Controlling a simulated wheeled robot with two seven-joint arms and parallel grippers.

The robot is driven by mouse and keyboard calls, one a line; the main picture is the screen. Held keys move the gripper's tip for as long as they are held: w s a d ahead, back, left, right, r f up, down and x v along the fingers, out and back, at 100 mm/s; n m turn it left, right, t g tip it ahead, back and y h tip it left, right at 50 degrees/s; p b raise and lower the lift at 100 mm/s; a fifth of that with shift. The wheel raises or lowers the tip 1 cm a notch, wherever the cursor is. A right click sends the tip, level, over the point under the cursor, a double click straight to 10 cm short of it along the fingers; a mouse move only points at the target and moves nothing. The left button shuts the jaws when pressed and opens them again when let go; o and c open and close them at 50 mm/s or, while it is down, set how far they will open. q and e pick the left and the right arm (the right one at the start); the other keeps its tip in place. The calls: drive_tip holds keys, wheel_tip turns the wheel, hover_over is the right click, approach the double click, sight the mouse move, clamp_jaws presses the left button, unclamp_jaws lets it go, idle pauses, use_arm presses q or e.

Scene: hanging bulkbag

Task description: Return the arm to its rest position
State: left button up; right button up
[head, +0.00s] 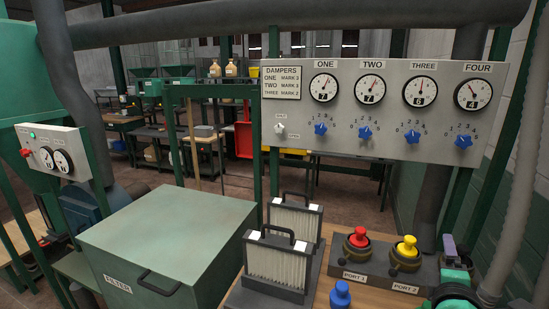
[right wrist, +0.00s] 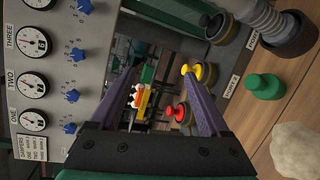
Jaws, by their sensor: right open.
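My right gripper (head: 448,247) shows at the lower right of the head view, with a purple finger upright beside the yellow-capped port. In the right wrist view its two purple fingers (right wrist: 156,75) stand apart with nothing held between them. The damper panel (head: 385,110) is behind and above it. The red cap (head: 358,237) and yellow cap (head: 406,246) sit on the port block to its left. My left gripper is in neither view.
A green filter box (head: 165,240), two pleated filters (head: 278,262) and a blue knob-like cap (head: 340,293) are to the left. A grey hose (head: 520,170) hangs at the right edge. A green cap (right wrist: 265,87) stands on the wooden bench in the wrist view.

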drive_tip(key=s+a+f+m+g+y, duration=0.3)
drive_tip(key=s+a+f+m, duration=0.15)
drive_tip(key=f, duration=0.45)
drive_tip(key=s+a+f+m+g+y, duration=0.35)
drive_tip(key=s+f, duration=0.25)
drive_tip(key=f, duration=0.2)
drive_tip(key=s+a+f+m+g+y, duration=0.35)
drive_tip(key=s+f, duration=0.25)
drive_tip(key=f, duration=0.3)
wheel_tip(320, 180, down, 23)
drive_tip(key=s+a+g, duration=0.1)
drive_tip(key=s, duration=0.2)
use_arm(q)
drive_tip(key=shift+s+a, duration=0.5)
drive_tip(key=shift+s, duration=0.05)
use_arm(e)
drive_tip(key=s+d+f+g+h, duration=0.1)
drive_tip(key=s+d+f, duration=0.2)
drive_tip(key=s+f, duration=1.1)
drive_tip(key=shift+s+f, duration=0.4)
drive_tip(key=shift+s, duration=0.8)
drive_tip(key=shift+m, duration=0.25)
